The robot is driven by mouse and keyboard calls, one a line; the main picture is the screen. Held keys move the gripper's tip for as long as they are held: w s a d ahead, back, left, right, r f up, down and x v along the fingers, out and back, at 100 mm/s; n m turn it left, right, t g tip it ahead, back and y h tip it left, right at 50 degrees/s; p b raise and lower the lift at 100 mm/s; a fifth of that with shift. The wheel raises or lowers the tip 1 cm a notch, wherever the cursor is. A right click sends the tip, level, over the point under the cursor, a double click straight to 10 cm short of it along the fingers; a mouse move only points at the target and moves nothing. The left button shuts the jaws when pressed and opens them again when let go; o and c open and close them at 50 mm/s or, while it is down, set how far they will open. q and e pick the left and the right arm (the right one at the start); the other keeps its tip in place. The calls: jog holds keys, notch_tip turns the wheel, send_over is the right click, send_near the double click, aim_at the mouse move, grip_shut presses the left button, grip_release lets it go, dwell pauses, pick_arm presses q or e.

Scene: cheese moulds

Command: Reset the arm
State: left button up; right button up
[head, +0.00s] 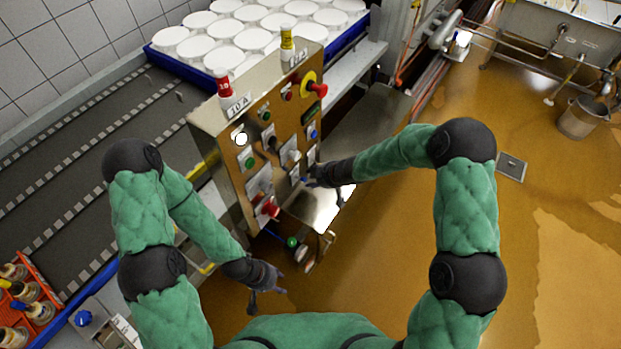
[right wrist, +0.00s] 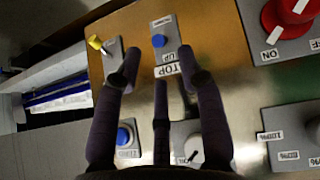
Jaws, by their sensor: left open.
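My right gripper (head: 312,178) is at the lower right part of the front of a metal control box (head: 220,165). In the right wrist view its dark fingers (right wrist: 161,80) are spread apart with nothing between them, in front of the panel. A blue button (right wrist: 158,41) and a yellow switch (right wrist: 97,43) show just beyond the fingertips; I cannot tell whether a finger touches the panel. My left gripper (head: 268,287) is open and empty, low in front of the box and apart from it.
A conveyor (head: 80,180) runs along the left. A blue tray (head: 160,60) of white moulds stands behind the box. An orange crate (head: 45,325) with jars is at lower left. A metal bucket (head: 580,120) stands at right. The wet brown floor (head: 400,260) is largely clear.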

dwell(0.6)
jog(key=s+d+f+m+g+h+b, duration=0.1)
jog(key=s+f+m+b, duration=0.4)
jog(key=s+f, duration=0.6)
jog(key=s+d+f+m+g+b, duration=0.4)
jog(key=s+f+m, duration=0.5)
jog(key=s, duration=1)
notch_tip(320, 180, down, 3)
jog(key=shift+s+d+f+m+h+b, duration=0.2)
jog(key=shift+s+d+m+h+b, duration=0.15)
jog(key=shift+d+b, duration=0.5)
